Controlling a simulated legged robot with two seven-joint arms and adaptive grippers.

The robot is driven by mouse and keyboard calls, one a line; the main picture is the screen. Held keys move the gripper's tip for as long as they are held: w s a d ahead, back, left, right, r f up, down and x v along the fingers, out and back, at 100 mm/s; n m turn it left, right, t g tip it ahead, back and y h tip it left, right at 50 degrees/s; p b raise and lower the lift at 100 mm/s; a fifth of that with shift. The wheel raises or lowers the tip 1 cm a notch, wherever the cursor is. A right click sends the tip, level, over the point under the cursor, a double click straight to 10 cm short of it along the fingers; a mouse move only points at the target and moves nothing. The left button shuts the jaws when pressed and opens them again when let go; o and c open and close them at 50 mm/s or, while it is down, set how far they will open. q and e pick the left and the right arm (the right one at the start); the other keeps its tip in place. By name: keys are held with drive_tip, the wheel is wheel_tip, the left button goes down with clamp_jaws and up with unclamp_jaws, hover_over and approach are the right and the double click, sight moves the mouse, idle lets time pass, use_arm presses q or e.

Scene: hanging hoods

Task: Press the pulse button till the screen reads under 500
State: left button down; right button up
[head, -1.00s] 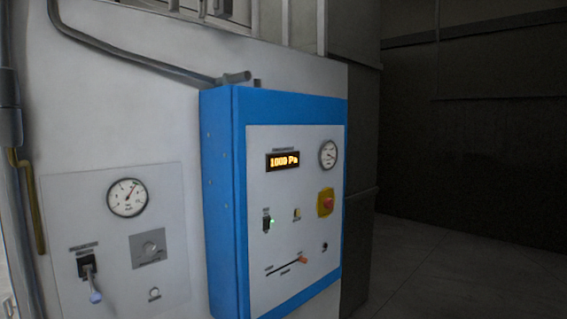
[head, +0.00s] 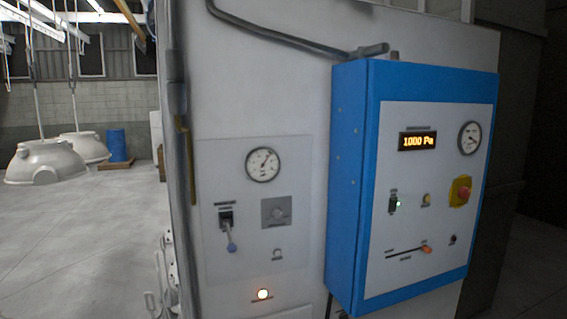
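The screen (head: 417,141) on the blue control box (head: 346,190) reads 1000 Pa in orange digits. Below it are a switch with a green light (head: 393,202), a small yellowish button (head: 426,200), a red knob on a yellow plate (head: 460,191), a small black control (head: 452,240) and an orange-tipped slider (head: 426,249). A grey panel to the left has a small round button (head: 277,255). The labels are too small to read, so I cannot tell which control is the pulse button. Neither of my grippers is in view.
Pale hoods (head: 45,162) hang at far left near a blue barrel (head: 117,145). Open floor (head: 80,240) lies there.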

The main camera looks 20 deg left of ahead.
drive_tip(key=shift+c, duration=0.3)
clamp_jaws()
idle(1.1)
